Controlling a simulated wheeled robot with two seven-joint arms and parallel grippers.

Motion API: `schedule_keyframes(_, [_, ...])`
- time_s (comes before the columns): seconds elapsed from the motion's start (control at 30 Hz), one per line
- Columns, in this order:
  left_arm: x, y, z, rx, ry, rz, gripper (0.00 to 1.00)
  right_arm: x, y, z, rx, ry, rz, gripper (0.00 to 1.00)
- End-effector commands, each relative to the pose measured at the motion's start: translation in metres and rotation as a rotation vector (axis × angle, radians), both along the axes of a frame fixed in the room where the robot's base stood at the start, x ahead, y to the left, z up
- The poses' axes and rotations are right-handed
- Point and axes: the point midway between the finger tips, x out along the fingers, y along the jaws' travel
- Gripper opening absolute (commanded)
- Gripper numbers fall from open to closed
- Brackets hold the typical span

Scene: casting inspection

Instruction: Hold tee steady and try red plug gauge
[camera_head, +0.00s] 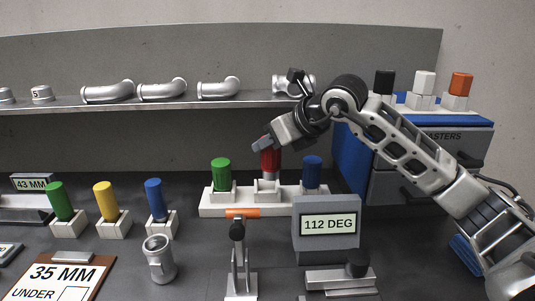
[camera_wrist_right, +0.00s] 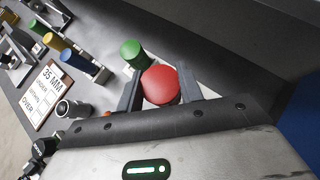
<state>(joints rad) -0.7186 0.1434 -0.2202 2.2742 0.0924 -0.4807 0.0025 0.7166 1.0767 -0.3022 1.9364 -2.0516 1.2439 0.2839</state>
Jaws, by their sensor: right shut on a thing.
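The red plug gauge (camera_head: 270,162) is at the middle position of the white gauge stand (camera_head: 225,208), between a green gauge and a blue gauge. My right gripper (camera_head: 266,142) is shut on it from above. In the right wrist view the red gauge (camera_wrist_right: 160,85) is between the fingers of my right gripper (camera_wrist_right: 158,92). Whether its lower end is still in the stand is hard to tell. A grey metal fitting (camera_head: 158,259), which looks like the tee, stands alone on the bench; it also shows in the right wrist view (camera_wrist_right: 66,107). My left gripper is in neither view.
Green (camera_head: 221,174) and blue (camera_head: 312,172) gauges flank the red one. A display reading 112 DEG (camera_head: 328,225) and a toggle clamp (camera_head: 238,258) stand in front. Single gauges (camera_head: 106,200) and a 35 MM board (camera_head: 65,275) are at left. Elbow fittings (camera_head: 162,90) line the shelf.

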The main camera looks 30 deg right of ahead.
Motion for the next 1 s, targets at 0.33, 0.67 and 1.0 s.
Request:
schedule_keyframes(0.33, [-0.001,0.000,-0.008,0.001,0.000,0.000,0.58,-0.072,0.026,0.046,-0.004,-0.005,0.000,0.12])
schedule_keyframes(0.67, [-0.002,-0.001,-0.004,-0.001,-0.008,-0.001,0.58,-0.099,0.036,0.059,0.000,-0.001,-0.001,0.12])
schedule_keyframes(1.0, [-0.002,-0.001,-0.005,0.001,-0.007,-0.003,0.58,-0.100,0.036,0.060,0.001,-0.001,-0.001,0.12])
